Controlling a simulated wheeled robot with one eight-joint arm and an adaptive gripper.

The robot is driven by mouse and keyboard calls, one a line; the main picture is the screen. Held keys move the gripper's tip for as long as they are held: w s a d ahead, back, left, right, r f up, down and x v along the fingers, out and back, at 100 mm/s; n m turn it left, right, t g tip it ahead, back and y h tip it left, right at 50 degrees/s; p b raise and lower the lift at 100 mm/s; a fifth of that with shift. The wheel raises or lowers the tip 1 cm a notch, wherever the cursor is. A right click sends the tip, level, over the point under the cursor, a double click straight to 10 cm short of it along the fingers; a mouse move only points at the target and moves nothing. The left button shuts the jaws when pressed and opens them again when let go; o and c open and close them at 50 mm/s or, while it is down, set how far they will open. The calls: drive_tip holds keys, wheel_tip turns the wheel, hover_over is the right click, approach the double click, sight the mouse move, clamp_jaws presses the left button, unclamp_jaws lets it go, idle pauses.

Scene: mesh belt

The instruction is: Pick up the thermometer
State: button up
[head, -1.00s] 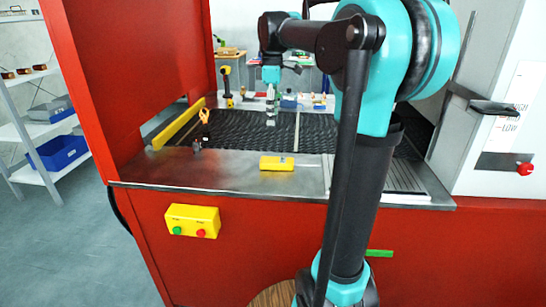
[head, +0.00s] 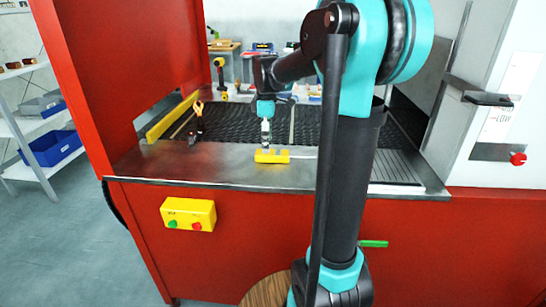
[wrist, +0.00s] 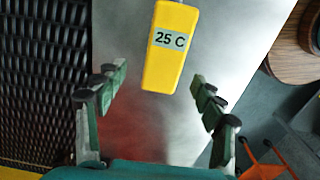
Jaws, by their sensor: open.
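The thermometer (head: 271,156) is a small yellow block lying on the steel ledge in front of the belt in the head view. In the wrist view the thermometer (wrist: 168,65) shows a grey label reading "25 C", with its top end cut off by the frame edge. My gripper (head: 266,141) points down over it in the head view and partly hides its top. In the wrist view my gripper (wrist: 158,79) is open and empty. Its fingers stand apart on either side of the thermometer's lower end, with clear space on both sides. I cannot tell the exact height between them.
The dark mesh belt (head: 225,126) lies behind the steel ledge (head: 200,170). An orange-handled tool (head: 198,118) stands left of the thermometer. A yellow-and-black tool (head: 221,78) is farther back. A yellow button box (head: 188,214) is on the red front. The ledge beside the thermometer is clear.

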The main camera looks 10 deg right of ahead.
drive_tip(key=f, duration=0.4)
drive_tip(key=shift+s+a+f, duration=0.1)
drive_tip(key=shift+s, duration=0.1)
drive_tip(key=c, duration=1.3)
drive_tip(key=shift+c, duration=0.2)
wheel_tip(320, 180, up, 20)
